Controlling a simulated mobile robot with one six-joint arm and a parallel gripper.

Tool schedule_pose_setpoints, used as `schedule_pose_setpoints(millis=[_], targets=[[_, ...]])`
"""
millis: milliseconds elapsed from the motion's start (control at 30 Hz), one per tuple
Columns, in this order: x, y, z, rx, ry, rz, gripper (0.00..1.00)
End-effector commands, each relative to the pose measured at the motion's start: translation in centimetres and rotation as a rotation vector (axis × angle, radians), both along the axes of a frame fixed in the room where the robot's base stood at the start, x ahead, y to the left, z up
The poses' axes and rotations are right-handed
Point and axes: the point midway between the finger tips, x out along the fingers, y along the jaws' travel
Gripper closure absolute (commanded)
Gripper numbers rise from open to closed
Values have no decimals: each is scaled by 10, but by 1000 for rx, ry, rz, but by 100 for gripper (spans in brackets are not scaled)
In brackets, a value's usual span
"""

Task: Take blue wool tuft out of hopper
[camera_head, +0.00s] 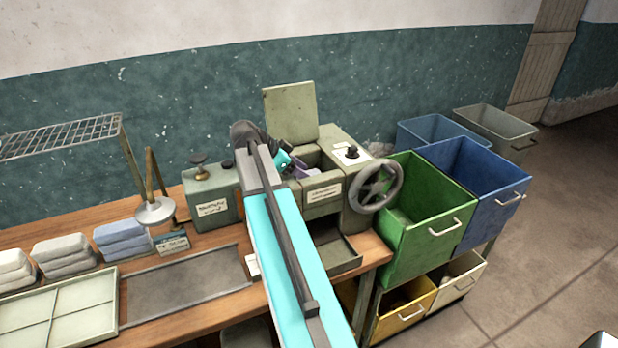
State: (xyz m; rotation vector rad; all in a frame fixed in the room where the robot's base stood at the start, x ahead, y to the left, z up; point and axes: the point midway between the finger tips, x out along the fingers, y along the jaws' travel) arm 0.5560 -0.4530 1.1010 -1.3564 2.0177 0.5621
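The hopper (323,196) is the open-topped box of a grey-green machine on the workbench, with a label on its front and its lid (290,112) standing up behind. My teal arm reaches up from the bottom of the picture, and my gripper (290,168) is at the hopper's left part. The arm hides much of the gripper and the hopper's left side, so I cannot tell whether the fingers are open or shut. A small purple-grey patch (306,174) shows inside the hopper beside the gripper. I cannot make out a clearly blue tuft.
A handwheel (376,187) sticks out on the machine's right. Green (425,235) and blue (490,205) bins stand beyond it. Folded cloth stacks (122,242), a lamp (155,208) and a divided tray (60,318) are on the left. A shallow tray (345,262) lies below the hopper.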

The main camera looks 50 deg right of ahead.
Motion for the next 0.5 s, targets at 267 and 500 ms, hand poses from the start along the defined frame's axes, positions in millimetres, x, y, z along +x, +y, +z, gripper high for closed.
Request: schedule_pose_setpoints(millis=[267, 500], targets=[[-6, -14, -15, 0, 0, 0, 37], [-6, -16, -17, 0, -1, 1, 37]])
